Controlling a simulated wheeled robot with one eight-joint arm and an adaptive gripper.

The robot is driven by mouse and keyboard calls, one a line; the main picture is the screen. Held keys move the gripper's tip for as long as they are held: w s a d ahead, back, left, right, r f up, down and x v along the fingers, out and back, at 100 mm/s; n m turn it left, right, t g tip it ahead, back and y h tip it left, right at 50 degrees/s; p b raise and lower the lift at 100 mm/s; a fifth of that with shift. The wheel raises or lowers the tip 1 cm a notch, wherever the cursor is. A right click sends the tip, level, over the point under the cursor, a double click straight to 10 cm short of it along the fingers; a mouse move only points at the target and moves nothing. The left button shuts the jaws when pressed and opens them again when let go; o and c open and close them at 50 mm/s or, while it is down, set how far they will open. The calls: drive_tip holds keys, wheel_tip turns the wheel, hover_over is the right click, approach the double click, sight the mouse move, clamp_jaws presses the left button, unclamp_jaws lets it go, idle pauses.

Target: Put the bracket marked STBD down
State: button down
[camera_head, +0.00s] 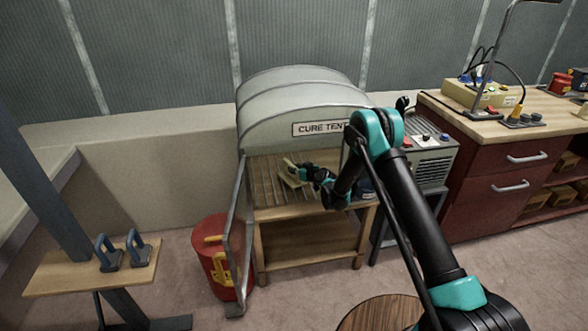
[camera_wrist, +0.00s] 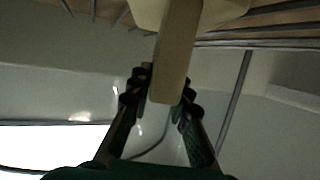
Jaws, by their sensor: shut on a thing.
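My gripper (camera_head: 314,176) reaches into the open front of the cure tent (camera_head: 300,92), above the slatted rack on its wooden table. It is shut on a pale tan bracket (camera_head: 292,171). In the wrist view the bracket (camera_wrist: 178,50) stands between the two dark fingers of my gripper (camera_wrist: 162,95), its narrow edge toward the camera and a wider plate at the top of the picture. No STBD marking is readable on it in either view. I cannot tell whether the bracket touches the rack (camera_head: 268,185).
A red bin (camera_head: 213,262) stands left of the tent. A grey heater-like box (camera_head: 432,158) stands right of it, beside a red workbench (camera_head: 490,185). A small wooden table with two blue-handled tools (camera_head: 122,252) is at the left. A round wooden top (camera_head: 375,314) is in front.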

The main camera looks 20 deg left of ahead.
drive_tip(key=shift+f, duration=0.1)
drive_tip(key=c, duration=1.4)
unclamp_jaws()
drive_tip(key=shift+s+d+r, duration=0.1)
drive_tip(key=shift+d+r, duration=0.05)
drive_tip(key=shift+r, duration=0.05)
drive_tip(key=v, duration=1.1)
drive_tip(key=shift+s+d+r, duration=0.15)
drive_tip(key=shift+s+d, duration=0.1)
